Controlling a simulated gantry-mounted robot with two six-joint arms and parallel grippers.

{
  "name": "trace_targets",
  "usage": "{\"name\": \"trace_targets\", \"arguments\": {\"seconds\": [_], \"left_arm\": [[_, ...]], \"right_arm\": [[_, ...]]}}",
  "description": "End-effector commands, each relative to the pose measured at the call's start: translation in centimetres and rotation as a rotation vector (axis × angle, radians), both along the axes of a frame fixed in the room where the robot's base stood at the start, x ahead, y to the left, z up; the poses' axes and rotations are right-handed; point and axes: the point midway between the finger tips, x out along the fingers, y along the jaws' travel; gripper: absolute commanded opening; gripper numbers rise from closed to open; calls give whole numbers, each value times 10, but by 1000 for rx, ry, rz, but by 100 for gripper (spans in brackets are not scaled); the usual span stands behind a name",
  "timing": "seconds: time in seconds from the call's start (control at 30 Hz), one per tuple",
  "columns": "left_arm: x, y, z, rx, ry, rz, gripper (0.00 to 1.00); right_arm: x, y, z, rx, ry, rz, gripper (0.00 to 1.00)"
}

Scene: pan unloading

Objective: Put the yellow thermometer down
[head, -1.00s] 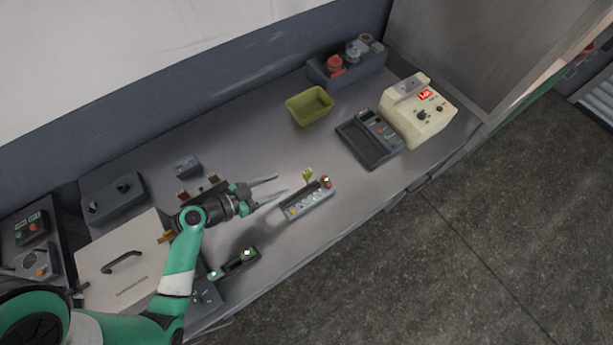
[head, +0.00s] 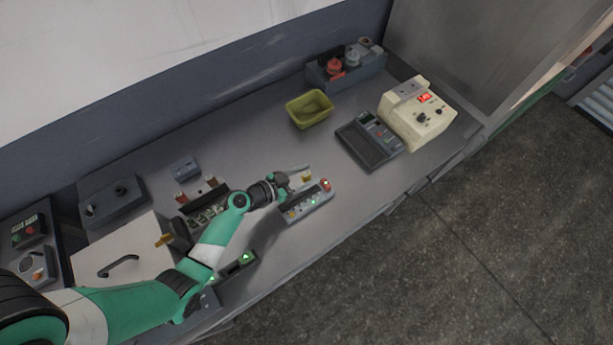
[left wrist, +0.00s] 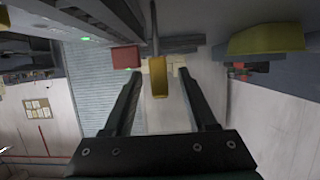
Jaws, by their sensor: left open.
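The yellow thermometer (head: 306,176) shows as a small yellow head at the back edge of a grey control strip (head: 318,203). In the left wrist view the thermometer (left wrist: 161,78) has a yellow block head and a thin stem running up the picture; where the stem ends is unclear. My left gripper (head: 302,177) is open, with its fingers around the thermometer's head. In the left wrist view the fingers (left wrist: 159,82) stand apart on either side of it, with gaps visible. My right gripper is not in view.
A yellow-green bin (head: 309,109) stands behind. A dark scale-like device (head: 368,147) and a cream instrument (head: 418,112) stand to the right. A grey caddy (head: 346,73) is at the back. The counter between bin and control strip is clear.

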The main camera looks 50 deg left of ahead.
Motion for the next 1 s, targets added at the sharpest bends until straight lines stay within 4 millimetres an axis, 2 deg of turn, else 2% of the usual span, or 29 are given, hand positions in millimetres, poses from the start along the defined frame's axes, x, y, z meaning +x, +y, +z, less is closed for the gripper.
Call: {"name": "trace_targets", "arguments": {"seconds": [0.17, 0.2, 0.5, 1.0], "left_arm": [[1, 0, 0, 0, 0, 1, 57], [1, 0, 0, 0, 0, 1, 54], [0, 0, 0, -1, 0, 0, 0], [1, 0, 5, -1, -1, 0, 0]], "right_arm": [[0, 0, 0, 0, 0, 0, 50], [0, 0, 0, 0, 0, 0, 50], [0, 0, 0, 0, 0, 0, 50], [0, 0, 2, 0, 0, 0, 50]]}}
